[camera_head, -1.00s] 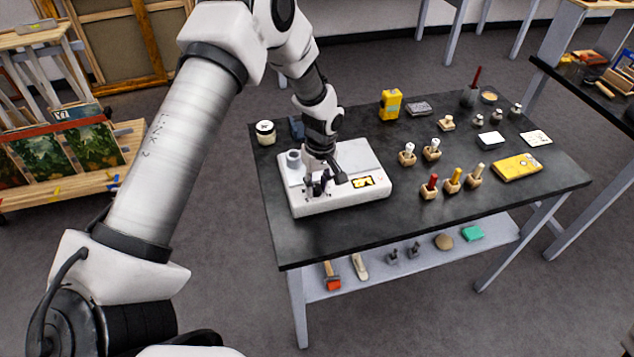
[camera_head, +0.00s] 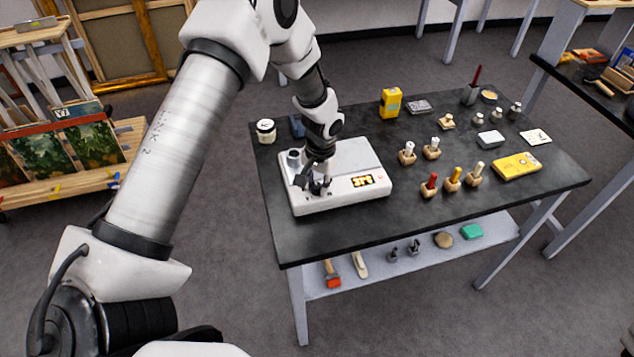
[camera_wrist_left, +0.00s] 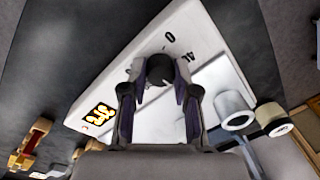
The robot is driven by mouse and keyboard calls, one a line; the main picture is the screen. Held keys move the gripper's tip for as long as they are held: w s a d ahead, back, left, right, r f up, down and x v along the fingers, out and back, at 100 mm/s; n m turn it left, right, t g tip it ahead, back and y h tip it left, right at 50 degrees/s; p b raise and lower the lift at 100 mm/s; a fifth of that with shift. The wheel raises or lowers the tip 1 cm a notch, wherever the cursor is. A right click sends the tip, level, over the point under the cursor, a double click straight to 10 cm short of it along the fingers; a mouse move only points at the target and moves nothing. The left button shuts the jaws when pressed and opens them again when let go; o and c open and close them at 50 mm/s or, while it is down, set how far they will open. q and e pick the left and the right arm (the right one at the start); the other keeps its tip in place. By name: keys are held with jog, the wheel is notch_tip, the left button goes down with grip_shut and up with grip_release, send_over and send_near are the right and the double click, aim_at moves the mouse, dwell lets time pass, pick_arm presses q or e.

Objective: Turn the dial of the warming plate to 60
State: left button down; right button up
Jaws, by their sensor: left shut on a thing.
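My left gripper (camera_head: 318,189) points down at the plate's front left. In the left wrist view its two fingers (camera_wrist_left: 160,85) are shut on the dark round dial (camera_wrist_left: 160,68). Printed marks, a 0 and what looks like 40, show beside the dial. The dial's pointer cannot be made out. My right gripper is not in view.
A grey cup-like piece (camera_head: 293,157) stands at the plate's left, near my gripper; it also shows in the wrist view (camera_wrist_left: 233,110). A lidded jar (camera_head: 266,131) stands behind left. Small wooden holders (camera_head: 430,187) stand to the right. The table's front strip is clear.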

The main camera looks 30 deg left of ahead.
pick_arm(q)
jog(key=m, duration=0.6)
jog(key=shift+s+f+p, duration=0.1)
jog(key=shift+s+p, duration=0.1)
jog(key=shift+p, duration=0.2)
jog(key=m, duration=0.4)
jog(key=shift+m+t+p, duration=0.3)
jog(key=shift+m+p, duration=0.15)
jog(key=shift+m, duration=1.05)
jog(key=shift+f, duration=0.1)
jog(key=c, duration=1.2)
grip_release()
jog(key=shift+h, duration=0.3)
jog(key=shift+o, duration=0.2)
jog(key=shift+w, duration=0.1)
